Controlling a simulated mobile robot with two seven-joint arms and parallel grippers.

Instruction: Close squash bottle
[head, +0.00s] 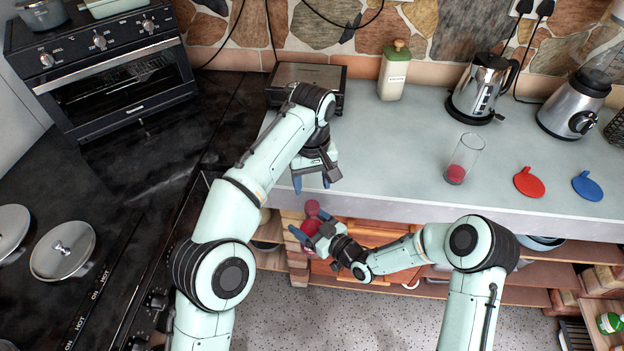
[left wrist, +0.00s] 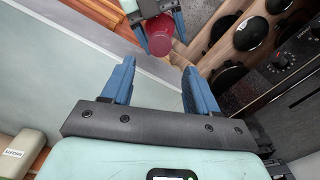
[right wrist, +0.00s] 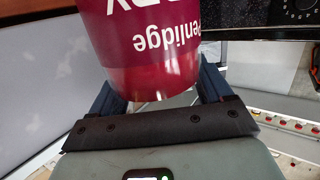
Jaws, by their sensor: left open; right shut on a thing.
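The squash bottle is dark red. In the right wrist view its body (right wrist: 150,50) fills the upper middle, with upside-down white lettering including "Penlidge". My right gripper (head: 311,227) is shut on the bottle (head: 312,207) just in front of the counter's front edge. The bottle also shows at the top of the left wrist view (left wrist: 160,38), with the right gripper's blue fingers beside it. My left gripper (head: 312,180) is open and empty over the counter's left front corner, apart from the bottle. I cannot make out a separate cap or whether the bottle is closed.
The counter's middle is clear. Open shelves (head: 515,290) lie below.

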